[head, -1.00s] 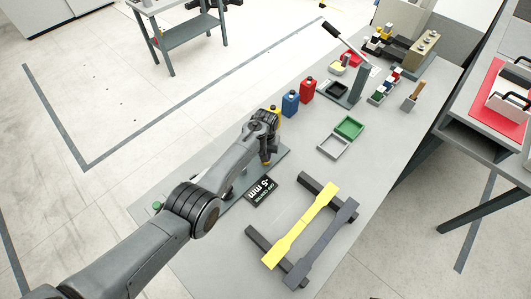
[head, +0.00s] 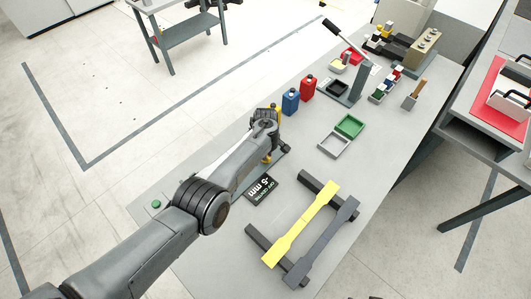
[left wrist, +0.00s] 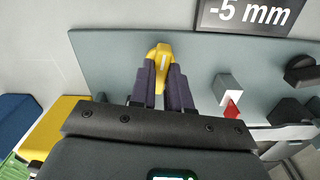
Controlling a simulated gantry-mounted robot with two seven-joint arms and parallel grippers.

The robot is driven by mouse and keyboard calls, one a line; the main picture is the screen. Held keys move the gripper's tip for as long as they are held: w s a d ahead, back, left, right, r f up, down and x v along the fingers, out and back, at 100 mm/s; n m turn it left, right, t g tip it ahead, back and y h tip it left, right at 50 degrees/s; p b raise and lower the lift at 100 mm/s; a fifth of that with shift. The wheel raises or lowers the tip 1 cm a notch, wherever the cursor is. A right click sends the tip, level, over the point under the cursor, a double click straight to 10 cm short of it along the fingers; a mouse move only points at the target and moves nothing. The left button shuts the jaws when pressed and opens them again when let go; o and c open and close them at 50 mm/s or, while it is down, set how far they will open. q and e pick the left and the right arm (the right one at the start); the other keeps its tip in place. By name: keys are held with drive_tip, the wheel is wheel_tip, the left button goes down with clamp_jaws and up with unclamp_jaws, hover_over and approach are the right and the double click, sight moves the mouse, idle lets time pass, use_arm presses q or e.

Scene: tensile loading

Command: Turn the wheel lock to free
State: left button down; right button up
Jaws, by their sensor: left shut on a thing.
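A yellow lever (left wrist: 158,52), which appears to be the wheel lock, stands out from a blue-grey plate (left wrist: 105,55) in the left wrist view. My left gripper (left wrist: 164,72) is shut on it, with the dark fingers on either side and the rounded yellow end showing beyond them. In the head view my left gripper (head: 270,155) is low over the plate, and only a little yellow shows at its tips. My arm hides most of the plate there. My right gripper is in neither view.
A black "-5 mm" sign (head: 262,188) lies beside the plate. A pale block (left wrist: 229,88) with a red pointer (left wrist: 232,111) is right of the fingers. Blue (head: 291,101) and red (head: 308,88) bottles stand behind. A yellow specimen (head: 302,225) lies on dark bars in front.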

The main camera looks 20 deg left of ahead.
use_arm(q)
drive_tip(key=shift+n, duration=0.6)
drive_tip(key=c, duration=1.1)
unclamp_jaws()
drive_tip(key=shift+r, duration=0.1)
drive_tip(key=shift+r, duration=0.3)
drive_tip(key=shift+r+p, duration=1.8)
drive_tip(key=shift+r, duration=3.2)
